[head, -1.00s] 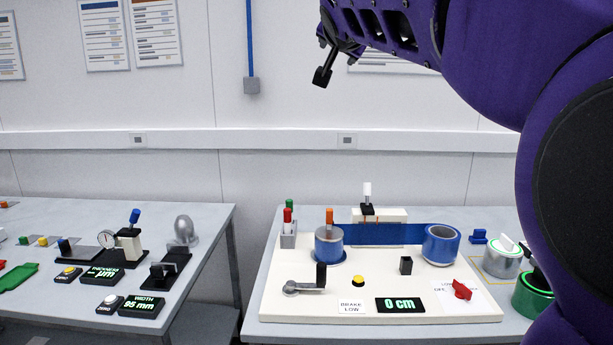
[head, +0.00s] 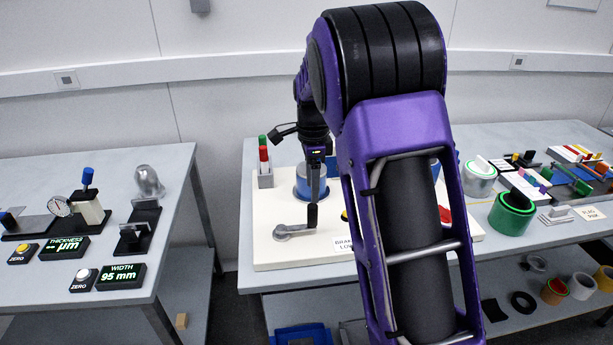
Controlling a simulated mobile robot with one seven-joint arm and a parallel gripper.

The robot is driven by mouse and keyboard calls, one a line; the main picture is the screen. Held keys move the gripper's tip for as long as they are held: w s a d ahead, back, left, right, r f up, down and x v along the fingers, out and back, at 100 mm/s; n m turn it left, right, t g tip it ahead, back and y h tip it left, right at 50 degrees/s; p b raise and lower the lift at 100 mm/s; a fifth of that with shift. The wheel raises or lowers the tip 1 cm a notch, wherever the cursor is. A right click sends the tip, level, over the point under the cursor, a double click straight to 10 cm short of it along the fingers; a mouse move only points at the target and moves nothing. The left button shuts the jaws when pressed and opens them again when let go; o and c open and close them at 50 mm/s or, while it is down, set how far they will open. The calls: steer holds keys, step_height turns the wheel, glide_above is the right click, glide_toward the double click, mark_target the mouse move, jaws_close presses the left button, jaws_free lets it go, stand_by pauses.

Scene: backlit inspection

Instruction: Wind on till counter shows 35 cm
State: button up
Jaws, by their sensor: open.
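The crank has a silver arm (head: 290,231) and an upright black handle (head: 312,216), at the front left of the cream winder board (head: 272,257). My gripper (head: 314,198) points down at the black handle, its fingers seen edge-on. It is open, and I cannot tell whether the fingers are around the handle or just above it. The blue roll (head: 301,186) on the left spindle shows partly behind the gripper. The length counter is hidden behind my arm, so its reading does not show. The brake label (head: 345,243) is partly covered.
Red and green pens stand in a grey holder (head: 265,181) left of the roll. A green roll (head: 512,214) and a silver roll (head: 478,178) stand on the right. The left table (head: 60,300) holds gauges, with a gap between the tables.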

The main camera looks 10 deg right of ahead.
mark_target(313, 205)
steer(key=shift+s+f, duration=0.1)
steer(key=shift+f, duration=0.35)
step_height(313, 205, down, 9)
steer(key=shift+r+b, duration=0.1)
steer(key=shift+b, duration=0.7)
steer(key=shift+r+p, duration=0.35)
steer(key=shift+r, duration=0.05)
steer(key=shift+c, duration=0.9)
jaws_close()
